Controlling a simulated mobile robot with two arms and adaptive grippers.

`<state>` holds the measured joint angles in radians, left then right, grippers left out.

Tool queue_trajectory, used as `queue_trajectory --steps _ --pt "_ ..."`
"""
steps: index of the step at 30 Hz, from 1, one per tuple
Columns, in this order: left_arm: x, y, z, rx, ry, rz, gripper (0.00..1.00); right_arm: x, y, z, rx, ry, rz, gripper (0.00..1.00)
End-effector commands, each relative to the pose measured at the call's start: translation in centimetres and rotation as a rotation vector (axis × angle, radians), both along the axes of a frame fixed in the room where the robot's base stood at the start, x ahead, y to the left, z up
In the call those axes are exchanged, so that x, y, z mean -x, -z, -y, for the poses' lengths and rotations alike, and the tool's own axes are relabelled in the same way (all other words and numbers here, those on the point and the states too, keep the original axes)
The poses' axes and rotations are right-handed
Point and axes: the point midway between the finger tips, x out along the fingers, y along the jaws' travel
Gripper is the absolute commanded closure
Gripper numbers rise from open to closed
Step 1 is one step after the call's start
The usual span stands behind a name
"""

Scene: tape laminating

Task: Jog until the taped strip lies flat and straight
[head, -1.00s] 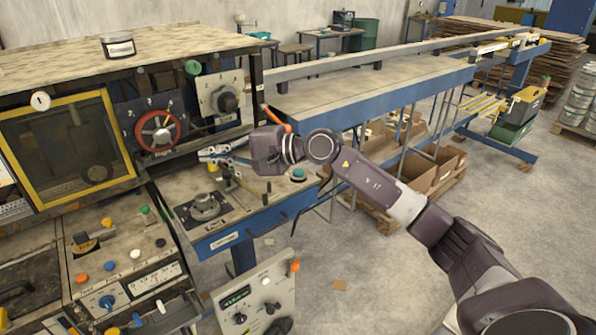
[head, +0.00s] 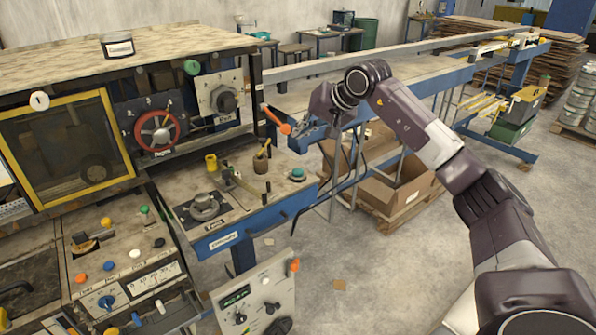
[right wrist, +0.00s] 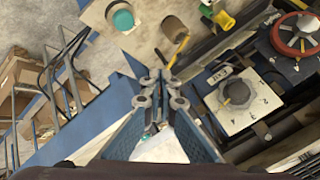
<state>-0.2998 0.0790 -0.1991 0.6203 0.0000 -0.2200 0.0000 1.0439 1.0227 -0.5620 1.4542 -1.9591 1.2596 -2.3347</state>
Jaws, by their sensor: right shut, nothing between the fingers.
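My right gripper (head: 300,140) is shut and empty. It hangs by the near end of the long table, just right of the orange-tipped lever (head: 276,120). In the right wrist view its blue fingers (right wrist: 163,90) meet near the middle of the picture. A teal push button (head: 297,174) sits on the small blue-edged bench, below and apart from the gripper; it also shows in the right wrist view (right wrist: 122,20). I cannot make out a taped strip for certain. A pale patch (right wrist: 160,148) shows between the finger bases. My left gripper is out of view.
A machine with a red handwheel (head: 157,132) stands at left. Cardboard boxes (head: 400,190) sit under the long table.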

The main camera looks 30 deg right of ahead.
Motion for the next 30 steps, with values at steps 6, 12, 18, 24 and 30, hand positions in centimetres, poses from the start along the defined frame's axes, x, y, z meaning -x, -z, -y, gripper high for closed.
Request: queue_trajectory --steps 6,12,18,24,30 --pt "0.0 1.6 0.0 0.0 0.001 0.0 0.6 0.0 1.9 -0.1 -0.001 -0.002 -0.001 1.0" --pt "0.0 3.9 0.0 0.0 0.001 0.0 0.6 0.0 4.6 -0.1 -0.002 0.0 0.0 1.0" --pt "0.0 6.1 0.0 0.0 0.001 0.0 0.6 0.0 7.3 0.0 -0.001 0.001 0.0 1.0" --pt "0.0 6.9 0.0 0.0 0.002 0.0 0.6 0.0 8.7 -0.1 -0.001 -0.001 0.001 1.0" --pt "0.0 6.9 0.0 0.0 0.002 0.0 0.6 0.0 8.7 -0.1 -0.001 0.0 0.0 1.0"
